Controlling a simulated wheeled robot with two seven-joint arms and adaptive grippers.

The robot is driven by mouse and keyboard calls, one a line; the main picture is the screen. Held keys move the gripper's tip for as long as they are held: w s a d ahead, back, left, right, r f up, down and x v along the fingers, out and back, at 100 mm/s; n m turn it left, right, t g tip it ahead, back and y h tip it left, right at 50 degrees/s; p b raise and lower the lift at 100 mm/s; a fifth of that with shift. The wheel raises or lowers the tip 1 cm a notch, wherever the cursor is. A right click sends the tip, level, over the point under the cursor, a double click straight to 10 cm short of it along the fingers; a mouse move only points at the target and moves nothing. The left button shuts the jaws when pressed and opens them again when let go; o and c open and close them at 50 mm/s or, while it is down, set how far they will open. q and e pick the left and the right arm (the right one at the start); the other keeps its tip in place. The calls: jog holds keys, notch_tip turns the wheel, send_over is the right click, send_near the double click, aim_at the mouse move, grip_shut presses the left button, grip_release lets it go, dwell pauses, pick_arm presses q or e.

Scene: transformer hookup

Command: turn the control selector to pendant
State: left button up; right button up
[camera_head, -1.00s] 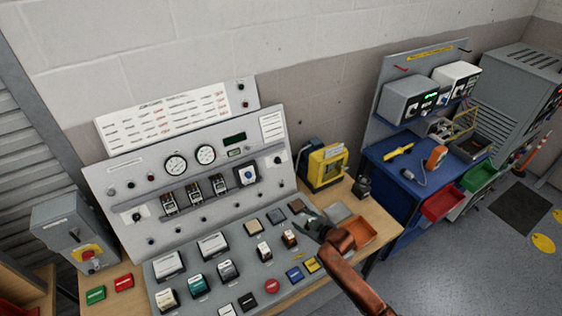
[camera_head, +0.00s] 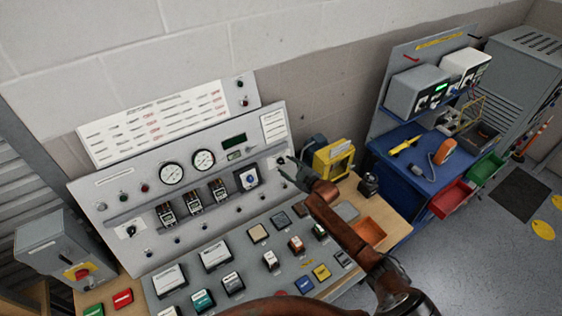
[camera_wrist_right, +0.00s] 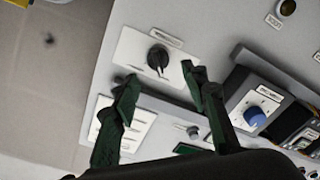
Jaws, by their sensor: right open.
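A black rotary knob (camera_wrist_right: 158,60) on a white plate sits on the grey panel in the right wrist view; its label is too small to read. The same spot on the panel is at the upper right in the head view, partly behind my right gripper (camera_head: 288,170). In the wrist view my right gripper (camera_wrist_right: 158,75) is open, its two dark green fingers on either side of the knob's lower end. I cannot tell whether either finger touches it. My left gripper is not in view.
A blue knob (camera_wrist_right: 254,115) on a white plate is beside the right finger. The head view shows gauges (camera_head: 172,173), a second black selector (camera_head: 131,231) at left, and many push-buttons on the sloping desk. A yellow device (camera_head: 333,158) stands right of the panel.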

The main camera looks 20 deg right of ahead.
aim_at(282, 162)
jog(key=x, duration=0.3)
jog(key=shift+w+d+f, duration=0.15)
jog(key=shift+w, duration=0.2)
jog(key=shift+w+f, duration=0.15)
jog(key=shift+w, duration=0.2)
jog(key=c, duration=1.1)
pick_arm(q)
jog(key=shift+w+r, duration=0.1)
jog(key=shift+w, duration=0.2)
pick_arm(e)
grip_shut()
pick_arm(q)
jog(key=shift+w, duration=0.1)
